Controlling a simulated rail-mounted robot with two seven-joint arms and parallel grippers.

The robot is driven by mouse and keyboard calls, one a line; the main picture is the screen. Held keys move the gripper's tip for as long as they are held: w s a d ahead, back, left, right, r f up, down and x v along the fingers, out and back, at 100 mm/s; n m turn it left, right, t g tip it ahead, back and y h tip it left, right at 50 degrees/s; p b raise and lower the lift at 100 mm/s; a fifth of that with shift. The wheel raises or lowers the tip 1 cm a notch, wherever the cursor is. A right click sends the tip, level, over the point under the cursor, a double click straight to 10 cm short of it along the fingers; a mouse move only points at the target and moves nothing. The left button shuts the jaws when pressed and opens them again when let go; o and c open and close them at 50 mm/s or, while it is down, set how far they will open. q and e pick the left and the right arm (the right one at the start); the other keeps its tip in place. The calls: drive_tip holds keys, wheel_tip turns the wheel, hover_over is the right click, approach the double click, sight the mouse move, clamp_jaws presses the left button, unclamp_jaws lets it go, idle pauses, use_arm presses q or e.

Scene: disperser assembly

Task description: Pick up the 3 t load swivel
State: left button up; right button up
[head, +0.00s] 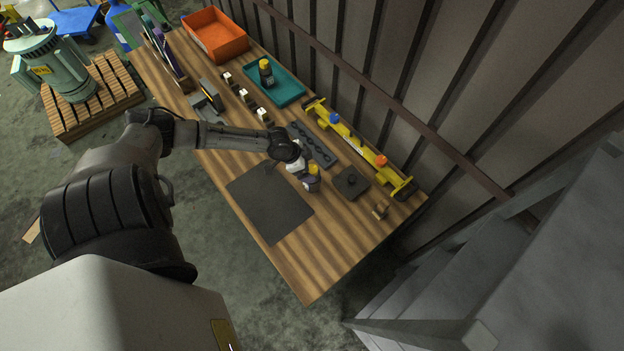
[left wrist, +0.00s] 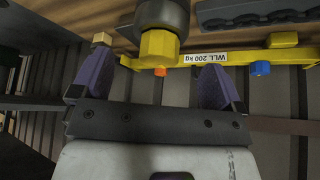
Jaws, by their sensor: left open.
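A load swivel with a yellow hexagonal body (left wrist: 158,46) and a dark round part shows in the left wrist view. Its yellow top (head: 314,169) shows beside my left gripper in the head view. I cannot read a load mark on it. My left gripper (head: 310,181) is low over the bench's near half. In the left wrist view its purple fingers (left wrist: 156,62) are apart, one on each side of the swivel in the picture. I cannot tell whether they touch it. My right gripper is not in view.
A yellow beam (head: 345,138) marked WLL 200 kg lies along the back, with blue and orange knobs. A dark plate with a peg (head: 351,184), a dark holed strip (head: 311,145) and a teal tray (head: 287,93) holding a black-and-yellow item are nearby. A dark mat (head: 268,205) lies in front.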

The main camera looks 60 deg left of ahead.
sight(311, 169)
use_arm(q)
drive_tip(key=shift+x, duration=2.55)
drive_tip(key=shift+d, duration=0.1)
drive_tip(key=shift+r, duration=0.1)
clamp_jaws()
